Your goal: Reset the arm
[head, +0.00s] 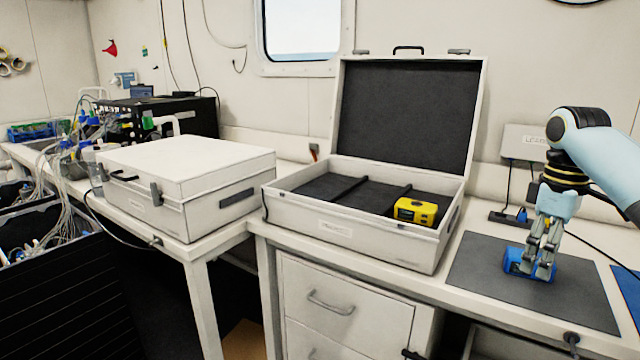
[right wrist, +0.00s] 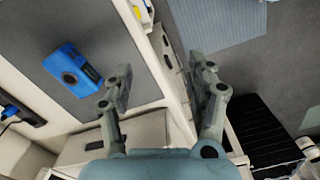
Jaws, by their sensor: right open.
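My right gripper (head: 543,266) points down above the dark grey mat (head: 482,262) on the right of the bench. Its fingers are open and empty, as the right wrist view (right wrist: 162,72) also shows. A blue device (head: 514,262) lies on the mat, partly hidden behind the fingers in the head view. In the right wrist view the blue device (right wrist: 73,73) lies left of the fingers, apart from them, with a dark round part on its face. My left gripper is in no view.
An open case (head: 350,236) with a dark lining holds a yellow device (head: 416,211) left of the mat. A closed white case (head: 190,165) stands further left. Cables and a small black box (head: 510,218) lie behind the mat. A wall box (head: 525,142) hangs near my arm.

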